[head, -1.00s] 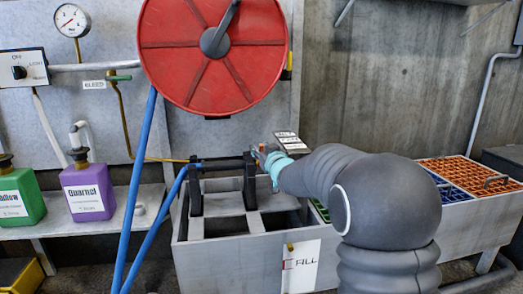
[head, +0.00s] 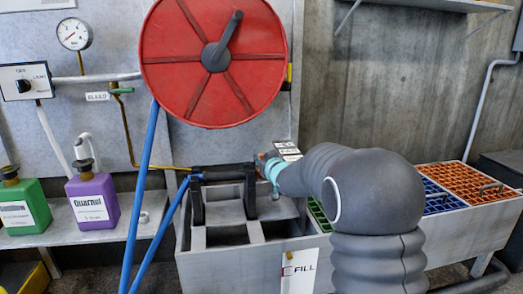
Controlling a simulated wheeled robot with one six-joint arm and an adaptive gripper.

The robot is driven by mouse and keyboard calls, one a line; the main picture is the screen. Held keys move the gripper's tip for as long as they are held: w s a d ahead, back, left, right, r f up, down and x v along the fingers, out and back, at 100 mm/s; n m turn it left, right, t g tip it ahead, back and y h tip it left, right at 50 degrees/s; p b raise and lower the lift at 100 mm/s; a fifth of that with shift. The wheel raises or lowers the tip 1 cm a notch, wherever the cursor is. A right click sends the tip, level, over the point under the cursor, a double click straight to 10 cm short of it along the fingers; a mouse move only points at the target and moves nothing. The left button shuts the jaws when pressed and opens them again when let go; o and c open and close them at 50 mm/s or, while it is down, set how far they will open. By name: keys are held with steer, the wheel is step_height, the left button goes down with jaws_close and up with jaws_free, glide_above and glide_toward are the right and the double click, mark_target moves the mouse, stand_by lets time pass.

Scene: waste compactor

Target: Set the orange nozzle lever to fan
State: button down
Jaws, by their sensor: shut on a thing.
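The spray lance (head: 222,173) lies across a black two-post cradle (head: 197,205) on the grey trough, with a blue hose at its left end. My gripper (head: 262,164), with a teal band behind it, is at the lance's right end and is shut on the nozzle lever. A small orange-red bit of the lever (head: 262,156) shows at the fingers; the rest is hidden by my gripper. A small label plate (head: 287,149) stands just behind, its markings too small to read. The lever's setting cannot be told.
A red hose reel (head: 178,45) hangs above the lance. Green (head: 22,207) and purple (head: 92,201) jugs stand on the left shelf. Orange (head: 470,182) and blue grates cover the trough's right end. A FILL sign (head: 300,271) hangs on its front.

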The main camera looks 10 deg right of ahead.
steer(key=g+p, duration=0.1)
steer(key=p, duration=0.2)
steer(key=shift+w+r+p, duration=0.25)
steer(key=shift+r+p, duration=0.05)
steer(key=shift+p, duration=0.05)
steer(key=shift+w+f+g+p, duration=0.1)
steer(key=shift+f+g+p, duration=0.25)
steer(key=shift+p, duration=0.45)
steer(key=c, duration=1.2)
jaws_free()
steer(key=shift+o, duration=0.2)
steer(key=v, duration=1.2)
steer(key=shift+a, duration=0.2)
steer(key=shift+f, duration=0.1)
